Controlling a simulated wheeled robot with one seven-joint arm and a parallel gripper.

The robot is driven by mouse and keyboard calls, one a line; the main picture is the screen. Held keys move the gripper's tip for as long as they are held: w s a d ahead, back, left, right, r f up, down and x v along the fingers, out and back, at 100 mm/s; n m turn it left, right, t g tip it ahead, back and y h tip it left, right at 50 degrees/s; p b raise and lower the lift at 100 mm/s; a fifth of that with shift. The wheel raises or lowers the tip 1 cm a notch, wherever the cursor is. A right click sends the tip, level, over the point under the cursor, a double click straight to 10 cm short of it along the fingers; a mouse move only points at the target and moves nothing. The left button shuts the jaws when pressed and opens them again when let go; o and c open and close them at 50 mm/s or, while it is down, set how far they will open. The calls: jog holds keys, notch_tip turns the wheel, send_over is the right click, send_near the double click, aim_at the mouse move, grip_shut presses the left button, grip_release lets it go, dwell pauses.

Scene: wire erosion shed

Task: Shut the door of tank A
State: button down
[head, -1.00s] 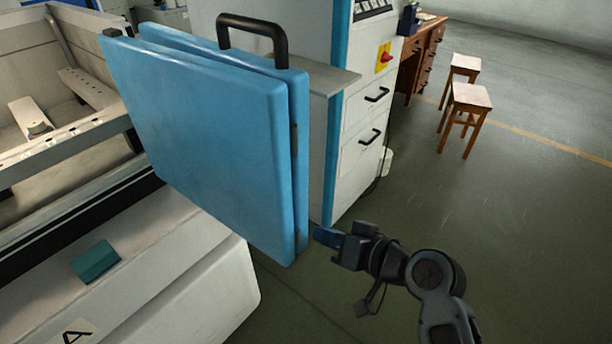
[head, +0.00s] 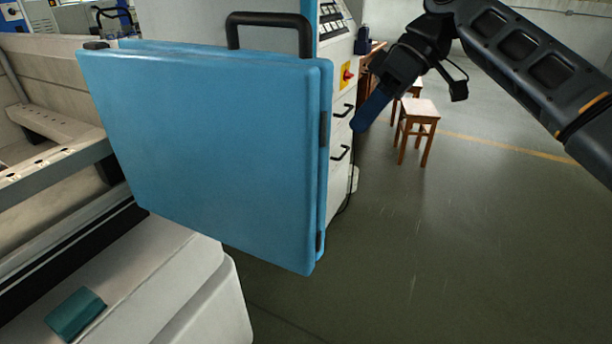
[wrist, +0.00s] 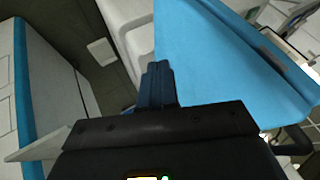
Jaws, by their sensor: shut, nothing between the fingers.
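The blue door (head: 200,150) of the tank stands open, swung out from the tank, with two panels folded almost flat together. A black handle (head: 268,20) rises above its top edge. The tank (head: 60,150) is the pale open trough on the left; its A label is out of view now. My gripper (head: 362,122) is shut and empty, to the right of the door's free edge, pointing down and left. In the wrist view, its closed fingers (wrist: 157,85) overlap the edge of a blue panel (wrist: 220,65); I cannot tell whether they touch it.
A white cabinet (head: 342,125) with black drawer handles and a red switch (head: 347,74) stands behind the door. A wooden stool (head: 418,120) stands farther right. A teal block (head: 76,312) sits on the tank's front ledge. The floor at lower right is clear.

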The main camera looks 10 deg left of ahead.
aim_at(323, 168)
jog(key=shift+s+a+f+p, duration=0.3)
jog(key=shift+s+a+f, duration=1.25)
jog(key=shift+s, duration=0.1)
jog(key=shift+s+a+f+p, duration=0.25)
jog(key=shift+s+a+f, duration=1.25)
jog(key=shift+s, duration=0.15)
jog(key=shift+s, duration=0.1)
